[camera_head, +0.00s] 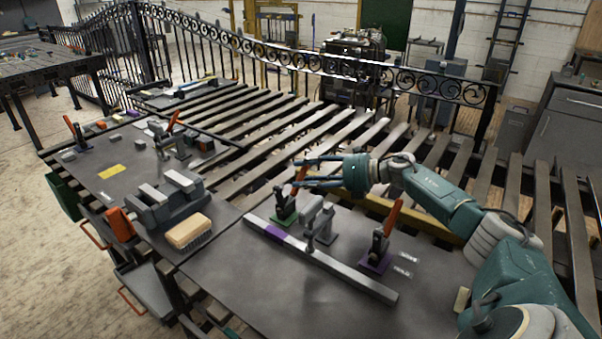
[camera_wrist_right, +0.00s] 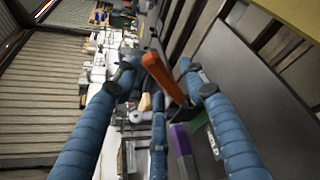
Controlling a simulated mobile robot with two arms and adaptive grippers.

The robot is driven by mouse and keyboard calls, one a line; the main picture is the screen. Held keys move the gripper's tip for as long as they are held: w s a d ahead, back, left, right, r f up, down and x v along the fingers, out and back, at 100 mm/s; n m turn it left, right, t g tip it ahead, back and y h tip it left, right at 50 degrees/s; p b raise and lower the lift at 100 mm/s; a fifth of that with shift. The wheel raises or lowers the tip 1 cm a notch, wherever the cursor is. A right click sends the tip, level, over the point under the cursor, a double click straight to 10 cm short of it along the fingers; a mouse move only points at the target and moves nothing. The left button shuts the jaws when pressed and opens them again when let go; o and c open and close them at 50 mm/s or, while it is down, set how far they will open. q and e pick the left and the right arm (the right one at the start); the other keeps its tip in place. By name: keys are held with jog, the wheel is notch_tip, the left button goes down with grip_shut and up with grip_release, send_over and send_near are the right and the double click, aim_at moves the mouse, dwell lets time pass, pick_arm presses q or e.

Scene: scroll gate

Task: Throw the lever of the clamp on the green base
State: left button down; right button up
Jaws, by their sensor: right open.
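The clamp on the green base (camera_head: 284,215) stands on the near table, at the back end of a long grey bar (camera_head: 330,267) with a purple band. Its orange lever (camera_head: 301,178) points up, tilted a little. My right gripper (camera_head: 312,174) is open, with blue-grey fingers level with this lever. In the right wrist view the orange lever (camera_wrist_right: 163,76) shows between the spread fingers; I cannot tell whether they touch it. Much of the clamp is hidden there. My left gripper is not in view.
A second clamp on a purple base (camera_head: 374,262), with an orange lever (camera_head: 393,216), stands nearer. A grey post clamp (camera_head: 322,222) stands between them. A vise (camera_head: 165,203) and a brush (camera_head: 188,231) are at left. The near table's front is clear.

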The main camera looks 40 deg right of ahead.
jog(key=shift+w+a+f, duration=0.2)
jog(key=shift+w+a, duration=0.2)
jog(key=shift+w, duration=0.2)
grip_shut()
